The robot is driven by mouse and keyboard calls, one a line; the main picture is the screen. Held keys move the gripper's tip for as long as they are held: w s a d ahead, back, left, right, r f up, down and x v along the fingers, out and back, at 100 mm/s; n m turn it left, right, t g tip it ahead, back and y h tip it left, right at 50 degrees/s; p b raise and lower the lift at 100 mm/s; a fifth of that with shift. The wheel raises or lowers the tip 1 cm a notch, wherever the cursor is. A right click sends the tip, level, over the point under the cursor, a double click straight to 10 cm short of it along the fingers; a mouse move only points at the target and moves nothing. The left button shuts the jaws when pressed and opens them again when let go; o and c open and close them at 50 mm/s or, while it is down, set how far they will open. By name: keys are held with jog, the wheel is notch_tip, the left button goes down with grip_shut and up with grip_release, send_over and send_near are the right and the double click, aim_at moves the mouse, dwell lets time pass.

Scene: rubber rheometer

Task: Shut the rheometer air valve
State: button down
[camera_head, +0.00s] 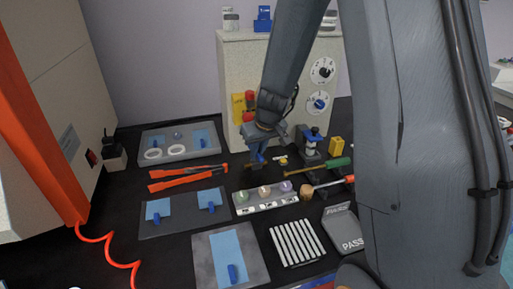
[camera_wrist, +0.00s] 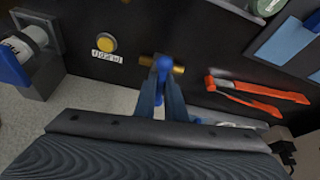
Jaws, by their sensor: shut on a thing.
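The air valve shows in the wrist view as a blue handle (camera_wrist: 163,63) with brass ends (camera_wrist: 178,69) sticking out on both sides, low on the black bench top. My gripper (camera_wrist: 161,82) is shut on the blue handle, with its two fingers close together around it. In the head view my gripper (camera_head: 257,158) reaches down to the bench in front of the beige cabinet. There the valve is mostly hidden by the fingers. I cannot tell the handle's exact angle.
A yellow button (camera_wrist: 106,43) with a label sits beside the valve. Orange-handled tongs (camera_head: 187,177) lie to its left in the head view. A blue-topped black stand (camera_head: 311,141) is to the right. A sample rack (camera_head: 264,197) stands in front, and the beige cabinet (camera_head: 245,72) behind.

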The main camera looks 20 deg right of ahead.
jog(key=shift+w+d+r+m+p, duration=0.15)
jog(key=shift+m+p, duration=0.2)
jog(key=shift+p, duration=0.7)
jog(key=shift+s+d+r+m+p, duration=0.15)
jog(key=shift+m+p, duration=0.2)
jog(key=shift+p, duration=0.7)
jog(key=m+h+p, duration=0.1)
jog(key=p, duration=0.6)
jog(key=shift+w+a+r, duration=0.1)
jog(key=shift+w+r, duration=0.1)
jog(key=p, duration=0.3)
jog(key=shift+f+m+p, duration=0.1)
jog(key=shift+m+p, duration=0.3)
jog(key=shift+f+p, duration=0.2)
jog(key=shift+p, duration=0.45)
jog(key=c, duration=1.6)
grip_release()
jog(key=shift+s, duration=0.1)
jog(key=shift+c, duration=0.2)
jog(key=o, duration=0.4)
jog(key=shift+f, duration=0.1)
jog(key=shift+o, duration=0.2)
jog(key=shift+s+a, duration=0.1)
jog(key=shift+a, duration=0.1)
